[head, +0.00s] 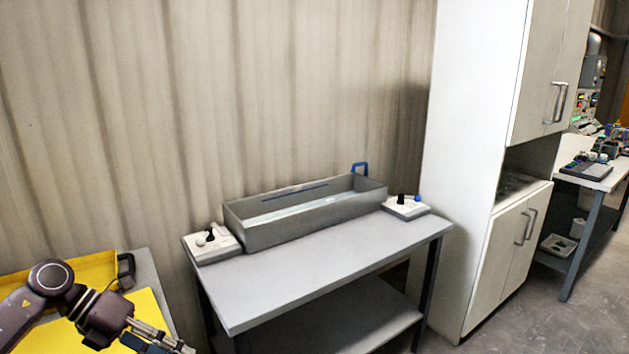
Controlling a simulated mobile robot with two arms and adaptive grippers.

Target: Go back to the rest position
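My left arm comes in at the lower left, and its gripper (166,342) points down and right at the bottom edge, over or beside a yellow tray. The fingertips are small and partly cut off, so I cannot tell if they are open or shut. My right gripper is out of view. A grey metal dip tank (270,239) with liquid in it sits on a grey table (300,290).
White control boxes stand at the tank's left (212,245) and right (406,208). A tall white cabinet (470,130) stands right of the table. A bench (600,178) with equipment is beyond. The table's front is clear.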

